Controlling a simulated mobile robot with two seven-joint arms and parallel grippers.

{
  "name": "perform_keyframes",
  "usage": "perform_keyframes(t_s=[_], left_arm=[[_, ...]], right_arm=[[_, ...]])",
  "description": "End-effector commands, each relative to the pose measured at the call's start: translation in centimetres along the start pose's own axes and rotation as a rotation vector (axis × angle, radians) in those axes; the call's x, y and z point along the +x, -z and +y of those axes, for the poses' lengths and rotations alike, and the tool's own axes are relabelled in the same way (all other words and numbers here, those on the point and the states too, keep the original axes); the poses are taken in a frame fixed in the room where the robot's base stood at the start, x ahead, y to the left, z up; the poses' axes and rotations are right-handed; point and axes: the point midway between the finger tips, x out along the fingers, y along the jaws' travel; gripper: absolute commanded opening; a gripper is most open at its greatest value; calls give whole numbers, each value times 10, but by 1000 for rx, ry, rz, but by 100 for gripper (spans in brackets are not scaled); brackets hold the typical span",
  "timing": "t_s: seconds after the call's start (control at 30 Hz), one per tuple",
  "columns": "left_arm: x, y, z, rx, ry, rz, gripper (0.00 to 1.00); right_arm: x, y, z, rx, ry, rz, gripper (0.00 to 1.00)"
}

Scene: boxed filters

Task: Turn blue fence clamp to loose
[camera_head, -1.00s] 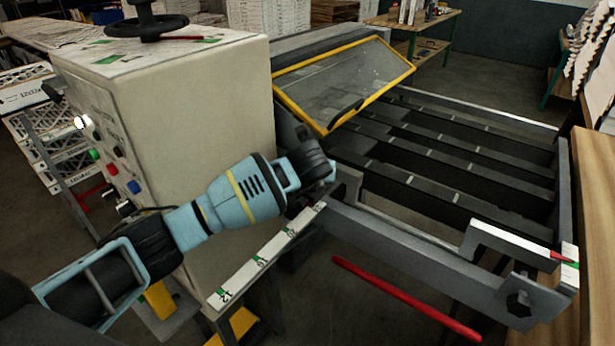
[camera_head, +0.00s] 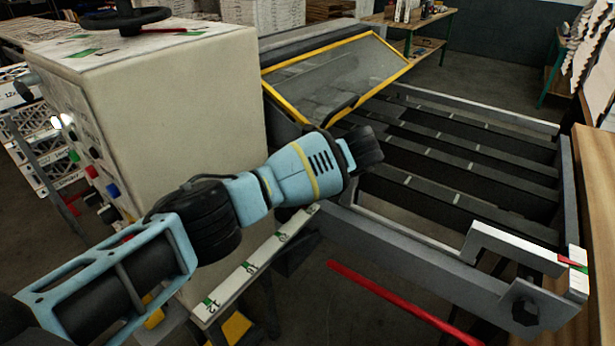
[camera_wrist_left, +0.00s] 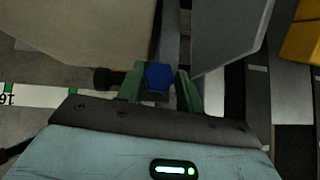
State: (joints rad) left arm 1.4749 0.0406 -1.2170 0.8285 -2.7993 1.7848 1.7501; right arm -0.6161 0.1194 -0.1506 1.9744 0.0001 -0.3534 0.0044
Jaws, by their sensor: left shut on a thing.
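The blue fence clamp shows in the left wrist view as a blue hexagonal knob (camera_wrist_left: 158,77). A dark stub sticks out to its left. My left gripper (camera_wrist_left: 161,88) has its green fingers on either side of the knob and is shut on it. In the head view my left arm reaches in from the left, and its dark gripper body (camera_head: 364,147) is over the near edge of the machine bed. The fingertips and the clamp are hidden there behind the gripper. My right gripper is not in view.
A cream machine cabinet (camera_head: 195,100) with buttons and a handwheel stands left of the arm. A yellow-framed clear guard (camera_head: 340,72) sits behind the gripper. A numbered white scale (camera_head: 255,262) runs below the arm. A red bar (camera_head: 395,300) lies in front of the slatted bed (camera_head: 450,195).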

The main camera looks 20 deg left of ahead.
Motion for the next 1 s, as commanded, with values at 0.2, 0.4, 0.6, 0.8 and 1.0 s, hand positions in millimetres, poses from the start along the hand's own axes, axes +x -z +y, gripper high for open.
perform_keyframes(t_s=[0.2, 0.4, 0.6, 0.8, 1.0], left_arm=[[3, 4, -1, -56, -63, 4, 14], [2, 3, -1, -77, -83, 4, 14], [2, 2, -1, -81, -86, 5, 14], [2, 3, -1, -80, -86, 5, 14], [1, 2, -1, -80, -85, 4, 58]], right_arm=[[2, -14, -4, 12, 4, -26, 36], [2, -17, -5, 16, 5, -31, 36], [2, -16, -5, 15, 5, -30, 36], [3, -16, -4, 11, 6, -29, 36], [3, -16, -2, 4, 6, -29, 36]])
